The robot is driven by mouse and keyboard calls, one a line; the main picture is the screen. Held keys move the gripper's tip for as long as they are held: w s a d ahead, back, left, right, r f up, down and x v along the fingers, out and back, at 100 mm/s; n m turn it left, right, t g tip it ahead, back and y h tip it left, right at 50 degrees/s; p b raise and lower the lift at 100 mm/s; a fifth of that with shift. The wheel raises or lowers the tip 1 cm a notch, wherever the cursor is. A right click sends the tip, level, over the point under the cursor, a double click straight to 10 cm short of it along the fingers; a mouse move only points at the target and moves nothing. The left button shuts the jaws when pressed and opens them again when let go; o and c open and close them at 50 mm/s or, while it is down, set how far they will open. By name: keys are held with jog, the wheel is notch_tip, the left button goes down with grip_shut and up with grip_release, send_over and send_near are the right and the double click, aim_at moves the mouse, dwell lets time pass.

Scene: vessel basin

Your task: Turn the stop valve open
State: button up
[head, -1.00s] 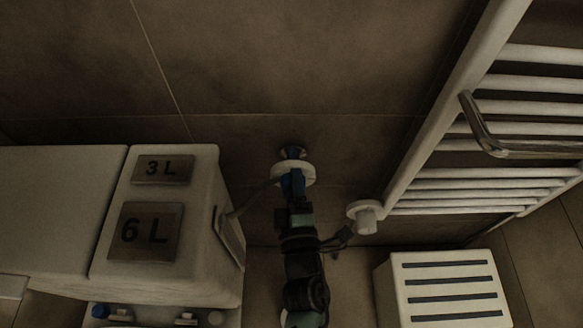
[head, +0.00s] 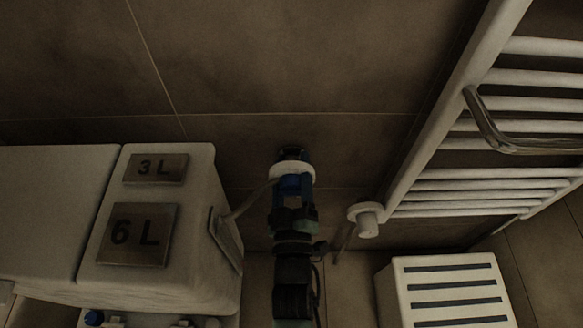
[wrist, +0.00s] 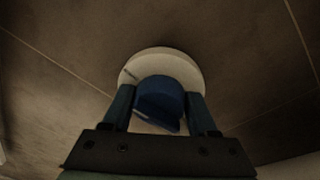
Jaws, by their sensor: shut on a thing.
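The stop valve is on the tiled wall behind the cistern's right side. Its white round disc (head: 277,171) shows in the head view, with a grey hose running from it to the cistern. In the wrist view its blue knob (wrist: 160,98) stands out in front of the white disc (wrist: 186,66). My gripper (wrist: 160,108) has one finger on each side of the blue knob and is shut on it. In the head view my gripper (head: 292,190) reaches up to the valve from below, and my fingers partly hide the knob.
The white cistern (head: 190,262) with 3 L and 6 L plates stands left of my arm. A white towel radiator (head: 430,130) with a valve head (head: 367,220) is to the right. A white slotted box (head: 386,290) stands at the lower right.

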jog(key=shift+d+r+m, duration=0.1)
jog(key=shift+d+m, duration=0.05)
jog(key=shift+m, duration=0.15)
jog(key=o, duration=1.4)
jog(key=shift+c, duration=0.2)
jog(key=s+f+p, duration=0.2)
jog(key=s, duration=1.1)
jog(key=shift+p, duration=0.3)
